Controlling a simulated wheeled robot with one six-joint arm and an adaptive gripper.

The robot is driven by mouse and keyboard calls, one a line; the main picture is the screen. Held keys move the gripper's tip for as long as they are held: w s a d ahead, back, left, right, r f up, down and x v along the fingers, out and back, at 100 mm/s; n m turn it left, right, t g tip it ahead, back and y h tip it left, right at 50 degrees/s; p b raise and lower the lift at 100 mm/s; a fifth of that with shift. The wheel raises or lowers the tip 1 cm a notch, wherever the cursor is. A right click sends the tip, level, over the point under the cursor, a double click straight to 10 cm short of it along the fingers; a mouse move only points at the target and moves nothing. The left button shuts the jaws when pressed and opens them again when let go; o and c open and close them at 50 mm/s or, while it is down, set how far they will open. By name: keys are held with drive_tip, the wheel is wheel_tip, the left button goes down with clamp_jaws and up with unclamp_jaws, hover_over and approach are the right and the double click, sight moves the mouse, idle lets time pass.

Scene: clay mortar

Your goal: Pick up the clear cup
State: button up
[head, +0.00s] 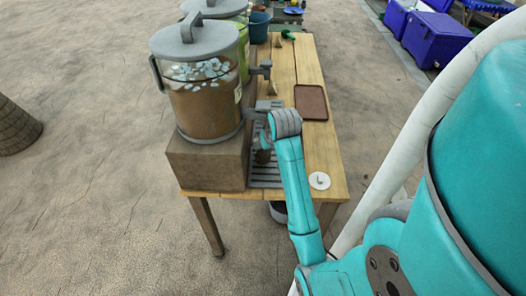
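I cannot make out a clear cup for certain. My gripper (263,153) is low over the slotted metal drip tray (262,183), beside the wooden stand of the front drink dispenser. It is small, dark and partly hidden by my teal arm, so I cannot see whether its fingers are open or hold anything. A small round white disc (319,181) with a dark mark lies on the wooden table to the right of my arm.
The front dispenser (205,100), full of brown drink and ice, stands on a wooden stand (205,165) left of my gripper. A brown tray (311,102) lies on the table (312,68). Blue coolers (437,40) stand far right.

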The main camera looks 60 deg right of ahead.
drive_tip(key=shift+w+x, duration=0.15)
drive_tip(key=shift+x, duration=0.95)
drive_tip(key=shift+w+x, duration=0.2)
drive_tip(key=shift+x, duration=0.9)
drive_tip(key=shift+d+r, duration=0.15)
drive_tip(key=shift+r, duration=0.05)
drive_tip(key=c, duration=1.4)
drive_tip(key=shift+w+r, duration=0.1)
drive_tip(key=shift+r, duration=0.05)
